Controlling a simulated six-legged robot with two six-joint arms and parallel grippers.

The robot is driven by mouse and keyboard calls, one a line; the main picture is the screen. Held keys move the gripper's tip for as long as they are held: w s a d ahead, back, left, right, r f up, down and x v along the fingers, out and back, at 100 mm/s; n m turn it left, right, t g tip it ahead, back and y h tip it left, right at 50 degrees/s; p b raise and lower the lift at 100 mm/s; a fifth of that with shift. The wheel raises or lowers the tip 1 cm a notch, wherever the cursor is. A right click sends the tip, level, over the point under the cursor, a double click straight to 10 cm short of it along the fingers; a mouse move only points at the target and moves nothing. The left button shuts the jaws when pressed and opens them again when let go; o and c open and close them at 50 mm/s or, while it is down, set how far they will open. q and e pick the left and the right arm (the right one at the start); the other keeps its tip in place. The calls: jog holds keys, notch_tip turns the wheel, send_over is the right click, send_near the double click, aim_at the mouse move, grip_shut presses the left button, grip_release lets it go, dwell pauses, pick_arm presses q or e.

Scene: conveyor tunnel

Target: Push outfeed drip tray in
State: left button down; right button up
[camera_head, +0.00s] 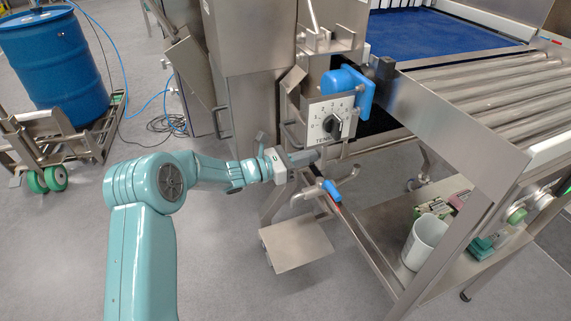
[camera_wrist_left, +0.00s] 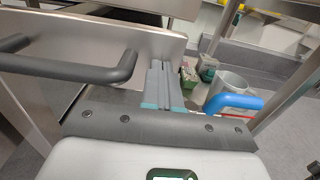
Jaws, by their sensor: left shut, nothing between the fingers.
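My left gripper (camera_head: 316,156) is shut and empty, just below the TENSION dial (camera_head: 331,123). In the left wrist view its fingers (camera_wrist_left: 163,64) lie together and point at a bare metal panel (camera_wrist_left: 95,38). A dark bar handle (camera_wrist_left: 85,70) is close on the left of the fingers. The panel and handle look like the front of the outfeed drip tray, but I cannot be sure. I cannot tell whether the fingertips touch the panel. In the head view this spot is mostly hidden behind my gripper. My right gripper is not in view.
A blue-handled lever (camera_head: 331,190) is just below my gripper and also shows in the left wrist view (camera_wrist_left: 232,102). A flat metal plate (camera_head: 297,246) sticks out low. A white container (camera_head: 424,242) stands on the lower shelf. A roller conveyor (camera_head: 495,95) is at right.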

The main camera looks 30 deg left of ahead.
aim_at(321, 152)
pick_arm(q)
jog(key=x, duration=0.3)
jog(key=shift+w+d, duration=0.15)
jog(key=shift+d, duration=0.05)
jog(key=shift+w+d+r, duration=0.1)
jog(key=shift+r, duration=0.1)
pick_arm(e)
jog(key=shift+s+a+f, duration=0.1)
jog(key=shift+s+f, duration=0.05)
pick_arm(q)
jog(key=shift+r, duration=0.1)
